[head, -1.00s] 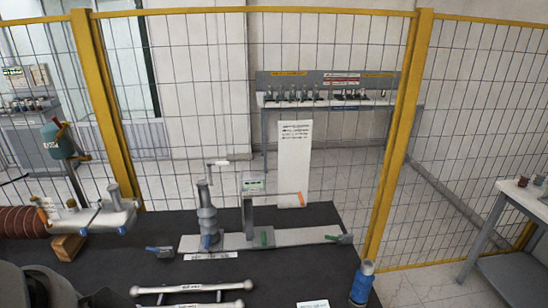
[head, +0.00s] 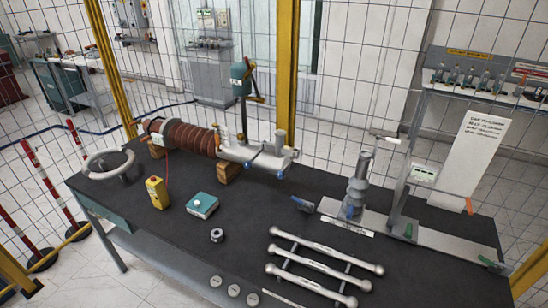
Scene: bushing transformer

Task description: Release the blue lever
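A blue lever (head: 302,203) sits at the left end of the light grey base plate (head: 448,243) on the dark table. A smaller blue part (head: 349,211) is at the foot of the grey post fixture (head: 358,185) on the same plate. Two green levers are also on the plate: one (head: 408,230) near the upright frame, one (head: 490,262) at the right end. Neither of my grippers is in view, and nothing touches the blue lever.
A brown ribbed bushing (head: 185,137) lies on wooden blocks at the back left. A yellow box (head: 157,192), a teal box (head: 202,204) and a metal nut (head: 217,235) stand on the table (head: 130,205). White rods (head: 318,272) lie in front of the plate. A mesh fence stands behind.

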